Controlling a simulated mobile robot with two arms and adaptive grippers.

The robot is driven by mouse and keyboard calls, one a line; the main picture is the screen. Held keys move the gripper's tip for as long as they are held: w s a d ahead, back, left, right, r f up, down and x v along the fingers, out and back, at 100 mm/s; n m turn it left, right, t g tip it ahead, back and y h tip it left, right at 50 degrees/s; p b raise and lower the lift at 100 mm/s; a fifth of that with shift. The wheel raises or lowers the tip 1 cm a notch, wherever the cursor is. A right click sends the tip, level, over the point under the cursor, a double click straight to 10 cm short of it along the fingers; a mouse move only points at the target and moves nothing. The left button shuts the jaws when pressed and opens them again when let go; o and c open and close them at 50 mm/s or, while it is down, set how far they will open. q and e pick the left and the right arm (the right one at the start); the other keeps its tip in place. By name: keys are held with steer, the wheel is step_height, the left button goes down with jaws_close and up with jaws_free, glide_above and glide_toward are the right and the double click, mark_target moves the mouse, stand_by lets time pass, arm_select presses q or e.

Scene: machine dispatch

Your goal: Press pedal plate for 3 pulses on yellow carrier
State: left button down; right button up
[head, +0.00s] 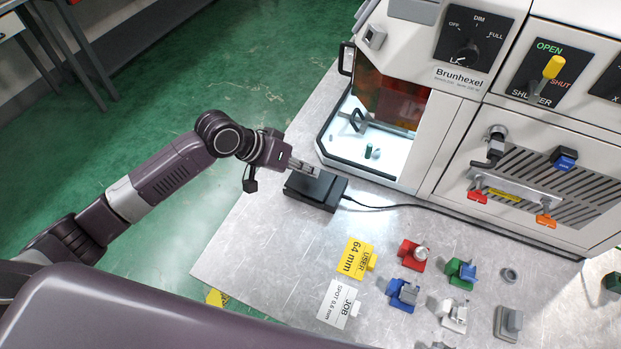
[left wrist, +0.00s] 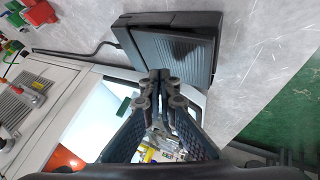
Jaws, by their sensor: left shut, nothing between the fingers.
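The black pedal (head: 318,192) lies on the metal table in front of the machine, with a cable running off to the right. In the left wrist view its ribbed plate (left wrist: 188,50) is just beyond my fingertips. My left gripper (head: 314,170) is shut and empty, its tips over the pedal's far edge; I cannot tell whether they touch it. The fingertips also show together in the left wrist view (left wrist: 160,76). My right gripper is not in view.
The machine (head: 440,120) has an open lit chamber with a small green-and-grey part (head: 369,151) inside. Red (head: 409,256), blue (head: 401,296) and green (head: 455,270) holders stand to the right.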

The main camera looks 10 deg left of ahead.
arm_select(q)
steer(key=shift+f, duration=0.1)
stand_by(0.7)
steer(key=shift+f, duration=0.3)
steer(key=shift+a+f, duration=0.1)
steer(key=shift+f, duration=0.35)
stand_by(0.5)
steer(key=shift+s+f, duration=0.15)
steer(key=shift+f, duration=0.3)
stand_by(0.3)
steer(key=shift+r+p, duration=0.85)
steer(key=shift+p, duration=0.1)
steer(key=shift+r+p, duration=0.3)
steer(key=shift+r, duration=0.05)
